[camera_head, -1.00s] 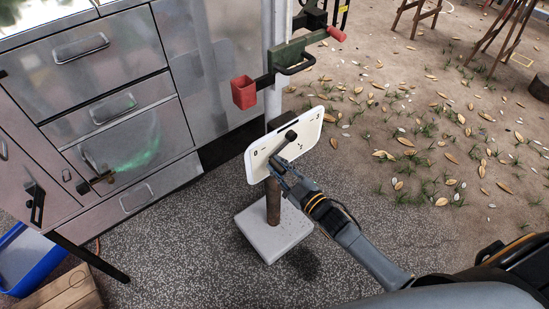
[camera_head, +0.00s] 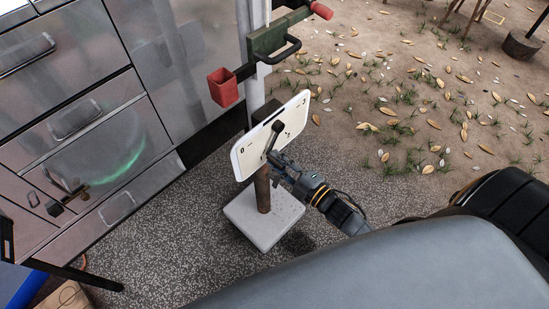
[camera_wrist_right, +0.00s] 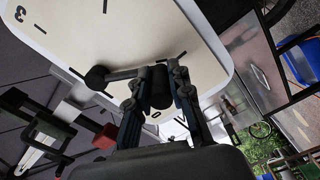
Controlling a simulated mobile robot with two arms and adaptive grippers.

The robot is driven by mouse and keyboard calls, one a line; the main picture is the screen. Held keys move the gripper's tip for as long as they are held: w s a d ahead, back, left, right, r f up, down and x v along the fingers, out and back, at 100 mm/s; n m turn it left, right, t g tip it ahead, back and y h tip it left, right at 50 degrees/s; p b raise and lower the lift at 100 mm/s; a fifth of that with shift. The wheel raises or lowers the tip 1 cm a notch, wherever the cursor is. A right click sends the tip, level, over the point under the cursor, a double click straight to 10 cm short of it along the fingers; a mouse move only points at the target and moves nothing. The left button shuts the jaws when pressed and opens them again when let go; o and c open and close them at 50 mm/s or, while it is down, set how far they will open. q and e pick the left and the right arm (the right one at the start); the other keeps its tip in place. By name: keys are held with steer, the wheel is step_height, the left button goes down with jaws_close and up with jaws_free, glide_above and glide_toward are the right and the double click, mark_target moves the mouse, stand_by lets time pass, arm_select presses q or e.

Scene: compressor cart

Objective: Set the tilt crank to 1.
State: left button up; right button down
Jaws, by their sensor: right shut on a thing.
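A cream dial plate (camera_head: 246,158) with dark marks stands tilted on a brown post with a pale square base. The dark tilt crank (camera_head: 274,138) is on its face, its arm slanting down toward my right gripper (camera_head: 271,159). In the right wrist view, the crank arm (camera_wrist_right: 122,74) runs from a round dark hub to a dark handle (camera_wrist_right: 160,88). My right gripper (camera_wrist_right: 158,92) is shut around that handle, one finger on each side. A "3" and several tick marks show on the plate; the crank's exact reading cannot be told. My left gripper is not in view.
A metal drawer cabinet (camera_head: 110,110) stands at left. A red cup (camera_head: 223,87) and a green clamp-like part (camera_head: 275,38) are behind the plate. The post's square base (camera_head: 240,215) rests on grey speckled ground. Leaf-strewn soil (camera_head: 420,110) lies open at right.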

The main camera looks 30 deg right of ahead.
steer(key=shift+d+f, duration=0.1)
steer(key=shift+f, duration=0.05)
steer(key=c, duration=1.2)
jaws_free()
steer(key=v, duration=1.2)
